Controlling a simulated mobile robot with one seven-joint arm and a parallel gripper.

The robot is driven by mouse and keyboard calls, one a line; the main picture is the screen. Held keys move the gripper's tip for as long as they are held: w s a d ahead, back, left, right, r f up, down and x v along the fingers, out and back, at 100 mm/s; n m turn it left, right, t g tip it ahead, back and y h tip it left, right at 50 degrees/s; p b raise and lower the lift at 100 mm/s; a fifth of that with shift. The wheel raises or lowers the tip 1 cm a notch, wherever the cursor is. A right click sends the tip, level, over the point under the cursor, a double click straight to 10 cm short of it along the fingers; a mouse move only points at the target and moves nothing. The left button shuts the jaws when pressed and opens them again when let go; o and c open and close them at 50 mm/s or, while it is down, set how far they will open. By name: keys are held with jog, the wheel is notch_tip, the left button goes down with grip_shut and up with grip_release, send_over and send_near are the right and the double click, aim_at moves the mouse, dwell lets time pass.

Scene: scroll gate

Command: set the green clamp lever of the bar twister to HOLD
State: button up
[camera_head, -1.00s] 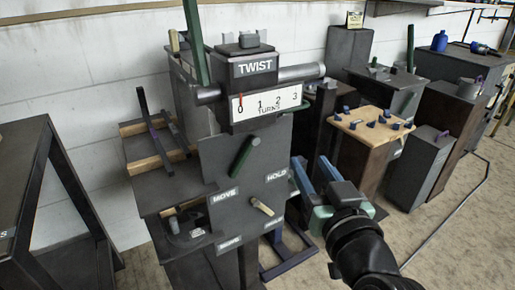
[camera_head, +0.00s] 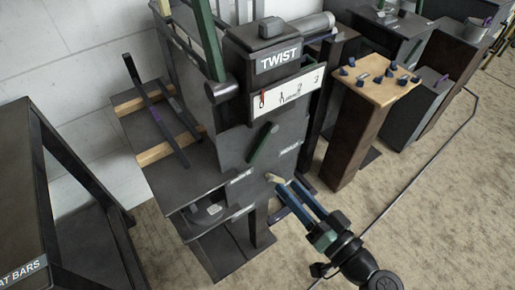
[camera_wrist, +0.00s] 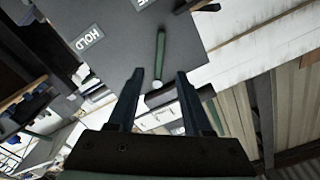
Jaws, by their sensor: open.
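The bar twister (camera_head: 225,142) is a dark grey machine with a TWIST sign. Its green clamp lever (camera_head: 263,143) sits slanted on the front panel, upper end leaning right. The MOVE label (camera_head: 240,176) is at its lower left and the HOLD label (camera_head: 290,148) at its right. In the wrist view the green lever (camera_wrist: 160,52) appears ahead, in line with the gap between the fingers (camera_wrist: 159,75), and the HOLD label (camera_wrist: 90,38) is at left. Contact cannot be told.
A second green upright bar (camera_head: 208,40) rises at the twister's upper left. A dark rack (camera_head: 75,175) stands at left. A wooden-topped stand (camera_head: 372,85) with several blue knobs is at right. Floor (camera_head: 440,205) at lower right is open.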

aim_at(258, 153)
jog(key=x, duration=1.1)
grip_shut()
dwell(1.1)
